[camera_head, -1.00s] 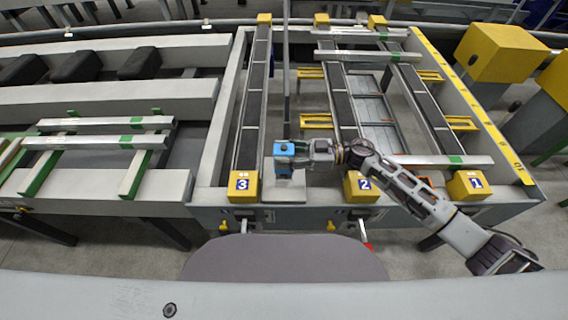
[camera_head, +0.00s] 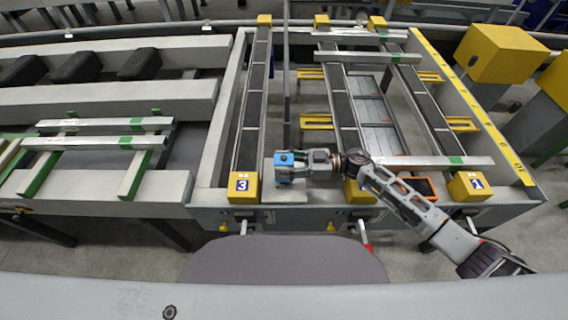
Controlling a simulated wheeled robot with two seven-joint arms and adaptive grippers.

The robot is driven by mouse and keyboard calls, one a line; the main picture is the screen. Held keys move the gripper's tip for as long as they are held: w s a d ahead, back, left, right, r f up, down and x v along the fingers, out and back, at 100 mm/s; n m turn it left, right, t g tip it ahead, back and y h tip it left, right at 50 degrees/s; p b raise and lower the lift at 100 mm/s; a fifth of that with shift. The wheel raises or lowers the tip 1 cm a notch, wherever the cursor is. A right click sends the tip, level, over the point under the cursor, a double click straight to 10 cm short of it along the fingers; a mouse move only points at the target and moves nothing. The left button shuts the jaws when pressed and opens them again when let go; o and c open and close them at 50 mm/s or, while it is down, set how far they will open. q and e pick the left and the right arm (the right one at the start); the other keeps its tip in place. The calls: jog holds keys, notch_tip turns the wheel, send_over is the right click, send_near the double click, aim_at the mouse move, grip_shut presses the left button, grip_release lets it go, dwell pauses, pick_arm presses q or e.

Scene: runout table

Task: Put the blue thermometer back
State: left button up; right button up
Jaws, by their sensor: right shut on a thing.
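The blue thermometer (camera_head: 284,160) is a small blue box with a dark spot on top. It is at the tip of my right gripper (camera_head: 303,165), which is shut on it. The gripper reaches in from the right, near the front edge of the runout table, just right of the yellow block marked 3 (camera_head: 243,186). A pale grey plate (camera_head: 290,190) lies beneath the thermometer. I cannot tell whether they touch. The gripper's fingers are mostly hidden by the gripper body and the thermometer. My left gripper is not in view.
A thin grey post (camera_head: 286,80) stands behind the thermometer. Yellow block 2 (camera_head: 355,193) is partly covered by my right arm. Yellow block 1 (camera_head: 468,187) stands at the right. An orange-rimmed dark device (camera_head: 421,187) lies beside my arm. Silver bars (camera_head: 440,162) cross the table.

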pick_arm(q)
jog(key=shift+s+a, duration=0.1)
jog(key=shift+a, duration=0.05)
pick_arm(e)
jog(key=o, duration=0.9)
jog(key=shift+f, duration=0.1)
jog(key=shift+d, duration=0.75)
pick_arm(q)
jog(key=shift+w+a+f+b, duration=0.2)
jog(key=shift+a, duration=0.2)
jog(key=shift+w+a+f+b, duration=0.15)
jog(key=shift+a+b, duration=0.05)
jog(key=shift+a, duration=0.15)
pick_arm(e)
jog(key=d, duration=0.6)
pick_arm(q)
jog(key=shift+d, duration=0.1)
